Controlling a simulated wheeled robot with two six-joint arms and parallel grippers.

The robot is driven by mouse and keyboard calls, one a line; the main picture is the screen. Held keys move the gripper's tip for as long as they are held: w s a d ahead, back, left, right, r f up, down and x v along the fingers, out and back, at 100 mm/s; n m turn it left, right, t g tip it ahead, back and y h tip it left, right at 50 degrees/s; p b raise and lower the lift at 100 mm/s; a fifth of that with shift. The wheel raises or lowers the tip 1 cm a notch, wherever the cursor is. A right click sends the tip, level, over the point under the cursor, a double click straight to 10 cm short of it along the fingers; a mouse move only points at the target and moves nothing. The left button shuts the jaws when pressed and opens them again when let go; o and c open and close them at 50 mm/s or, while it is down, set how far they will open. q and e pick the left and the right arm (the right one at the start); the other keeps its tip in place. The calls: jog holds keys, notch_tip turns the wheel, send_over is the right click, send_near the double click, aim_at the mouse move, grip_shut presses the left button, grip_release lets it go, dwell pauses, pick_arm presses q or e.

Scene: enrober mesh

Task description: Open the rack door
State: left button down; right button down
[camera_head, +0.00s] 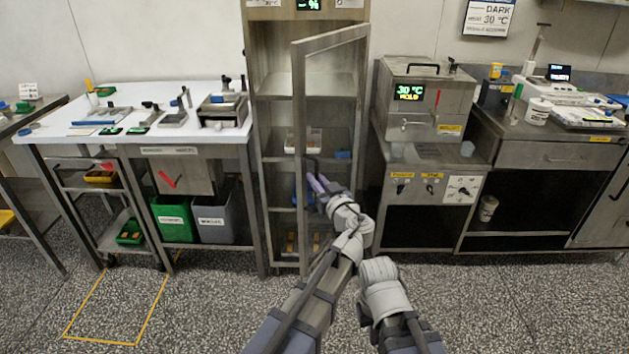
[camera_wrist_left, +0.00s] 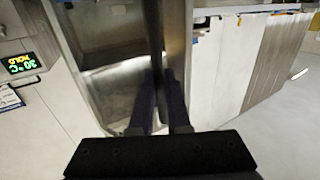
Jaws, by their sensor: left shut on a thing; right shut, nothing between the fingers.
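The rack door (camera_head: 299,110), a tall metal-framed panel with a see-through middle, stands partly open on the rack cabinet (camera_head: 252,120). Its free left edge is swung out toward me and its right side meets the cabinet's right post. My left gripper (camera_head: 313,187) is at the door's free edge, about mid-height, shut on the door handle. In the left wrist view the fingers of the left gripper (camera_wrist_left: 162,100) close around a dark upright bar beside the door's metal edge. My right arm shows at lower right, but its gripper is not visible.
Inside the rack, shelves hold a white tray (camera_head: 292,139) and small boxes. A bench with a white top (camera_head: 70,125) stands left, above a green bin (camera_head: 174,219) and grey bin (camera_head: 214,222). A heated metal tank (camera_head: 440,115) stands right. Speckled floor in front is clear.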

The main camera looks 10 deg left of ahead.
pick_arm(q)
jog(key=shift+d, duration=0.35)
pick_arm(e)
jog(key=shift+s+d, duration=0.1)
jog(key=shift+d, duration=0.2)
pick_arm(q)
jog(key=c, duration=0.9)
grip_release()
jog(key=shift+r, duration=0.15)
pick_arm(e)
jog(key=shift+r, duration=0.15)
